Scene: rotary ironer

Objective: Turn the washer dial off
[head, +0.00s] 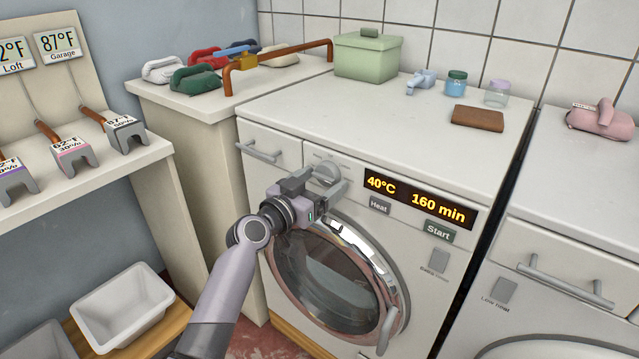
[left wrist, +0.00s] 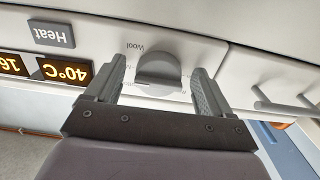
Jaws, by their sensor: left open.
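The washer (head: 430,250) stands in the middle of the head view, its round door closed. Its grey round dial (head: 327,172) is on the front panel, left of the lit display (head: 418,200) reading 40°C and 160 min. My left gripper (head: 318,184) is open right at the dial. In the left wrist view the dial (left wrist: 158,70) sits between the two open fingers (left wrist: 160,88), apart from both. The word "Wool" is readable beside the dial; most other marks are hidden or too small. My right gripper is not in view.
A green box (head: 367,56), jars and a brown wallet-like item (head: 477,118) lie on top. A white basin (head: 122,305) stands lower left.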

